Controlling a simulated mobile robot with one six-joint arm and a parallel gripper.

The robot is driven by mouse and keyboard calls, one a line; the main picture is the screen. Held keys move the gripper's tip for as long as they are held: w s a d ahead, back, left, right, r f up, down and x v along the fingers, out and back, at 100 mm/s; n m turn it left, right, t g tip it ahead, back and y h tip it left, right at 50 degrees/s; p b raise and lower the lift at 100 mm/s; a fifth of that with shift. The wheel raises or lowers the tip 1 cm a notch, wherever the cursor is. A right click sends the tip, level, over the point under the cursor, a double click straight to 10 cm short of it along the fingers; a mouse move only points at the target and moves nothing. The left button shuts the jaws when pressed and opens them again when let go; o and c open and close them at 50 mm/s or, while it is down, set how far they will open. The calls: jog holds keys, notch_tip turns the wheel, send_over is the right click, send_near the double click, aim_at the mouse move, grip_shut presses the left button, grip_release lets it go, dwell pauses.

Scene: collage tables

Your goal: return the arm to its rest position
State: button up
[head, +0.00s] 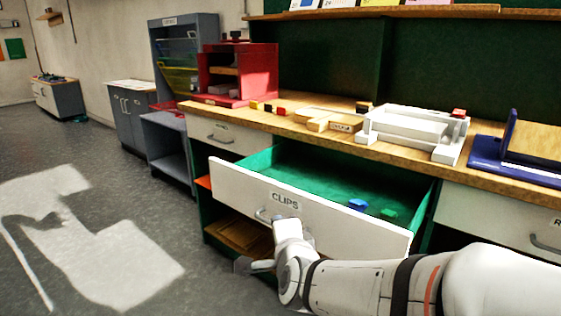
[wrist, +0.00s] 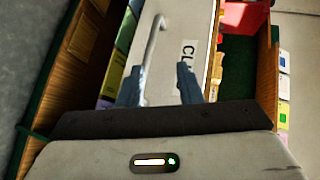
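My arm (head: 395,283) reaches in from the lower right of the head view to the front of the pulled-out drawer (head: 345,230), which is labelled CLIPS. My gripper (head: 278,222) is close to the drawer handle (head: 262,214), low on the front. In the wrist view my gripper (wrist: 160,82) has its two dark fingers spread apart. The handle (wrist: 151,45) runs down close to the left finger; whether they touch I cannot tell. A blue clip (head: 357,204) and a green clip (head: 388,213) lie on the drawer's green floor.
The wooden worktop (head: 290,124) above the drawer bears a red shelf unit (head: 262,70), a white rack (head: 418,130) and a blue-based board (head: 490,152). Another closed drawer (head: 500,215) is at the right. Open floor (head: 130,200) lies to the left.

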jog(key=s+d+r+n+g+h+p, duration=0.1)
jog(key=s+d+r+n+g+p, duration=0.5)
jog(key=s+r+p, duration=0.3)
jog(key=s+d+r+n+g+h+p, duration=0.1)
jog(key=s+d+r+n+g+p, duration=0.4)
jog(key=s+d+r+n+p, duration=0.3)
notch_tip(320, 180, up, 4)
jog(key=s+d+p, duration=0.1)
jog(key=p, duration=0.8)
jog(key=shift+n+g+h, duration=0.4)
